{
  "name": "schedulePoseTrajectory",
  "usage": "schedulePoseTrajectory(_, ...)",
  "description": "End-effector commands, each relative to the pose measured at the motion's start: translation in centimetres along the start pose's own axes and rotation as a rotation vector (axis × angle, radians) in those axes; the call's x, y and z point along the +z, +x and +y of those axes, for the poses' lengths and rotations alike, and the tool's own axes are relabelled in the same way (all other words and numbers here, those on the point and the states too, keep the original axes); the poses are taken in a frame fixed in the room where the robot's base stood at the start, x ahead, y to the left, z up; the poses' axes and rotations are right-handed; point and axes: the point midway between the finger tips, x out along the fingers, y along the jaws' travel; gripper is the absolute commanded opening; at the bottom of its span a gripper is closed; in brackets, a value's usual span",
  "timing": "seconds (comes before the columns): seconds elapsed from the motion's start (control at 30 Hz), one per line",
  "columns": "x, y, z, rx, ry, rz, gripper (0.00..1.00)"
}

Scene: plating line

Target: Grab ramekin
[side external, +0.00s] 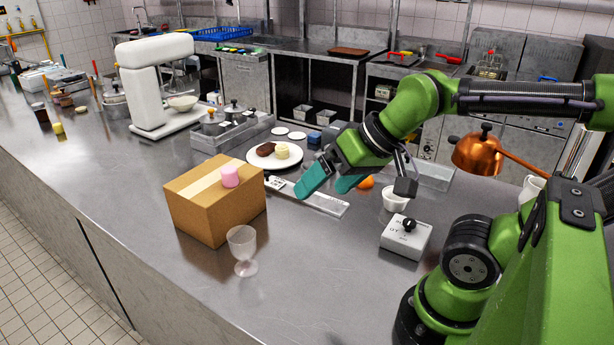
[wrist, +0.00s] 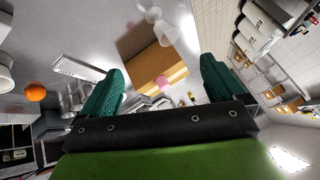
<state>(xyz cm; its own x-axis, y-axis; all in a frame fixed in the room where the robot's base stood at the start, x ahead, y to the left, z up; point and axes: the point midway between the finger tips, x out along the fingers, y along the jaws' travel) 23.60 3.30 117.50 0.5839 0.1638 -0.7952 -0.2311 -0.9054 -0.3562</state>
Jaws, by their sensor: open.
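My gripper (side external: 322,188) has teal fingers and is open and empty, tilted above the counter to the right of a cardboard box. It also shows in the wrist view (wrist: 162,68), with a wide gap between the fingers. A small white cup (side external: 395,200), which looks most like a ramekin, stands on the counter to the right of my fingers, partly hidden by my wrist camera. A small pink round piece (side external: 230,176) sits on top of the box; it shows between my fingers in the wrist view (wrist: 162,82). I cannot tell whether this is a ramekin.
The cardboard box (side external: 215,212) stands on the steel counter, with a clear goblet (side external: 243,250) in front. A white plate with food (side external: 264,163) and a long metal bar (side external: 320,203) lie behind. A grey box with a knob (side external: 405,240) stands near my base. The counter's front middle is clear.

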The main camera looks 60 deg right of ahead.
Motion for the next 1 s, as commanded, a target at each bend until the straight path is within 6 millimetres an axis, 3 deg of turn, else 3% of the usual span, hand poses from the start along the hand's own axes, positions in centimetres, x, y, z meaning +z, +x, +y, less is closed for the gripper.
schedulePoseTrajectory(0.27, -0.1, 0.1, 0.3, 0.007, 0.01, 0.001, 1.0)
schedulePoseTrajectory(0.37, -0.8, 0.9, 2.1, 0.052, 0.081, -0.021, 1.0)
schedulePoseTrajectory(0.47, -3.1, 1.7, 5.7, 0.123, 0.247, -0.042, 1.0)
schedulePoseTrajectory(0.53, -4.8, 2.1, 9.4, 0.189, 0.479, -0.053, 1.0)
schedulePoseTrajectory(0.7, -7.5, 1.6, 20.6, 0.377, 1.25, -0.006, 1.0)
schedulePoseTrajectory(0.9, -6.7, -0.8, 31.2, 0.572, 2.087, 0.17, 1.0)
schedulePoseTrajectory(1.0, -6.2, -1.9, 34.2, 0.635, 2.409, 0.287, 1.0)
